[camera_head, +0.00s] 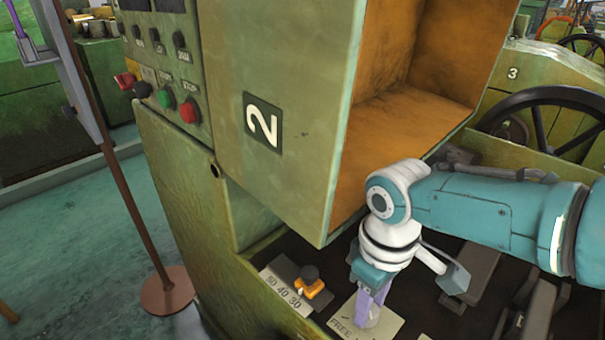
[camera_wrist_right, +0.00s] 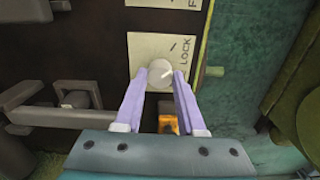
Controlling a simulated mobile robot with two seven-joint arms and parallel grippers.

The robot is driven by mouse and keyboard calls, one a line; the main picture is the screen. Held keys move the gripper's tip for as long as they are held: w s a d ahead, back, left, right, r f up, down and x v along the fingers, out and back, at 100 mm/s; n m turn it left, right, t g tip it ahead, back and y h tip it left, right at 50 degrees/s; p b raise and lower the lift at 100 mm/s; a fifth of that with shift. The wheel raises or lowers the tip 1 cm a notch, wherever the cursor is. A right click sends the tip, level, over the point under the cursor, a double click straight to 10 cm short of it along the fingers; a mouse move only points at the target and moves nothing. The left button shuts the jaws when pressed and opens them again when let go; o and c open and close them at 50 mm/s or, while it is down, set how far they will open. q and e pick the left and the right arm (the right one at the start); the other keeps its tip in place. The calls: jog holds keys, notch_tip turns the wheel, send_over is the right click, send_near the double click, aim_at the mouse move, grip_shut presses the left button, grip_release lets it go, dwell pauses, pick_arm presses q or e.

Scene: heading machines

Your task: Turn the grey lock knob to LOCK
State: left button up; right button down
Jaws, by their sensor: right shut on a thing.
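The round grey lock knob (camera_wrist_right: 160,73) sits on a pale plate (camera_wrist_right: 150,50) marked LOCK in the right wrist view. A light line shows on the knob's face, slanting up to the right. The purple fingers of my right gripper (camera_wrist_right: 160,90) are on either side of the knob and shut on it. In the head view my right gripper (camera_head: 372,305) reaches down to the plate marked FREE (camera_head: 350,325), and its fingers hide much of the knob. I do not see my left gripper.
An orange and black knob (camera_head: 310,287) stands close by on a numbered plate (camera_head: 275,284). The green cabinet (camera_head: 230,75) with its open orange inside rises behind my right gripper. Dark metal bars (camera_head: 475,275) lie to its right. A control panel (camera_head: 165,60) is at upper left.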

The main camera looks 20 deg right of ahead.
jog(key=shift+n, duration=1.6)
jog(key=c, duration=0.5)
grip_release()
notch_tip(320, 180, up, 10)
jog(key=p, duration=0.5)
